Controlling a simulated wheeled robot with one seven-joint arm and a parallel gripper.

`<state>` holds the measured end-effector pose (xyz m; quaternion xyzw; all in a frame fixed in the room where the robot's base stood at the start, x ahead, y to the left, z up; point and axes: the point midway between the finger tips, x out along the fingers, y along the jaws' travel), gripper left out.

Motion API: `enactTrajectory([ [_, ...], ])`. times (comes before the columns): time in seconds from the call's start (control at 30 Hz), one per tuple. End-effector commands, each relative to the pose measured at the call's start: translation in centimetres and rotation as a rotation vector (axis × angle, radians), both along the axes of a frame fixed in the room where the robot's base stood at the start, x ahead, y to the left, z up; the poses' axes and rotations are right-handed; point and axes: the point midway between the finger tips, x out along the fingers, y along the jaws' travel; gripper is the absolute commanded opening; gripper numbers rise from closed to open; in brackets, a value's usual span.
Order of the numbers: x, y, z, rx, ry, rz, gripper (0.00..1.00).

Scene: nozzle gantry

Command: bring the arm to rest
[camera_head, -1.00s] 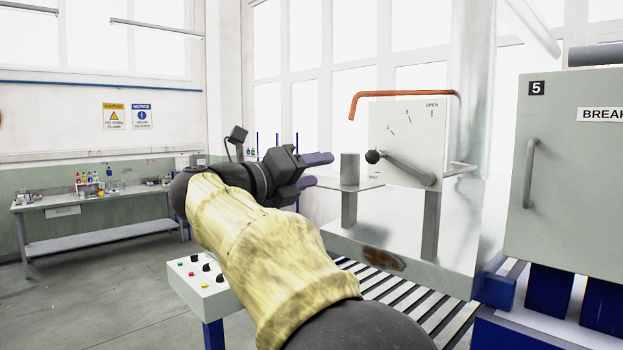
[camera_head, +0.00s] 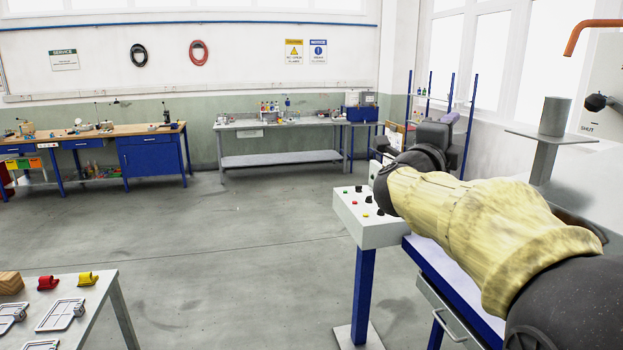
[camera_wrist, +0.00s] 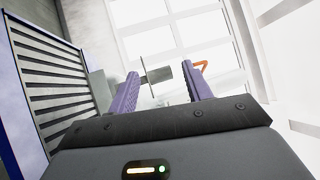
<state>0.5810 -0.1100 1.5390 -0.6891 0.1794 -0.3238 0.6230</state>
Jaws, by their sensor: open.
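My arm, in a yellow cloth sleeve, reaches in from the lower right of the head view. My gripper (camera_head: 452,120) is at its far end, partly hidden behind the wrist. In the wrist view my gripper (camera_wrist: 163,85) has its two purple fingers apart with nothing held. A grey cylinder (camera_wrist: 160,75) shows beyond the fingers, in the gap between them. In the head view the cylinder (camera_head: 555,116) stands upright on a small plate on a post, to the right of the gripper and apart from it.
A control box (camera_head: 367,220) with buttons and knobs stands below the arm. An orange bent pipe (camera_head: 580,32) and a black lever knob (camera_head: 596,102) are at the right edge. A white table (camera_head: 103,300) is at lower left. The middle floor is clear.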

Motion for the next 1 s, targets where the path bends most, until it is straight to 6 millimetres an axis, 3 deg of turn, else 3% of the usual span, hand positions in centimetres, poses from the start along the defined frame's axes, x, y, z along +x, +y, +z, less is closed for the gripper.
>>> enactTrajectory([
  [0.17, 2.2, 4.5, -8.8, -0.257, 0.381, 0.261, 0.49],
  [0.37, 0.4, 8.8, -20.2, -0.502, 0.788, 0.547, 0.49],
  [0.57, -5.6, 11.2, -30.7, -0.699, 1.154, 0.824, 0.49],
  [0.7, -11.5, 11.9, -36.9, -0.818, 1.397, 1.023, 0.49],
  [0.8, -16.4, 11.8, -40.5, -0.890, 1.561, 1.168, 0.49],
  [0.9, -20.5, 11.4, -42.8, -0.945, 1.687, 1.287, 0.49],
  [1.0, -22.8, 11.1, -43.9, -0.973, 1.759, 1.357, 0.49],
])
